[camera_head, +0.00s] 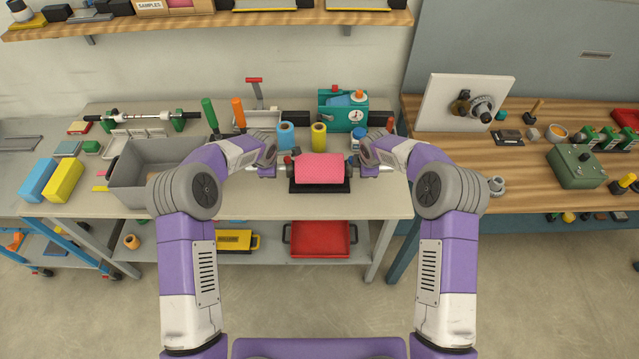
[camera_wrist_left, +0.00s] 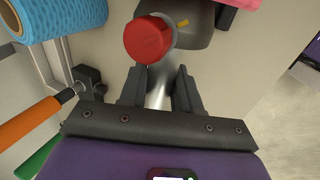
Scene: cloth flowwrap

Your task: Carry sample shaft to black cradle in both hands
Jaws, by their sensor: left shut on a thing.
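A pink textured roll (camera_head: 320,168) lies level above the black cradle (camera_head: 320,188) on the bench, between my two grippers. I cannot tell if its shaft is seated. My left gripper (camera_head: 268,171) is at the roll's left end. In the left wrist view my left gripper (camera_wrist_left: 158,88) is shut on the bare silvery shaft end (camera_wrist_left: 158,97). A red round knob (camera_wrist_left: 148,38) is just beyond the fingertips, beside the dark cradle end (camera_wrist_left: 195,22). My right gripper (camera_head: 372,170) is at the roll's right end; its fingers are too small to judge.
Blue (camera_head: 286,136) and yellow (camera_head: 319,136) rolls stand behind the cradle, near a teal device (camera_head: 343,110). A grey bin (camera_head: 133,178) is at left. Another shaft (camera_head: 150,117) rests on green stands behind it. The bench front (camera_head: 265,205) is clear.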

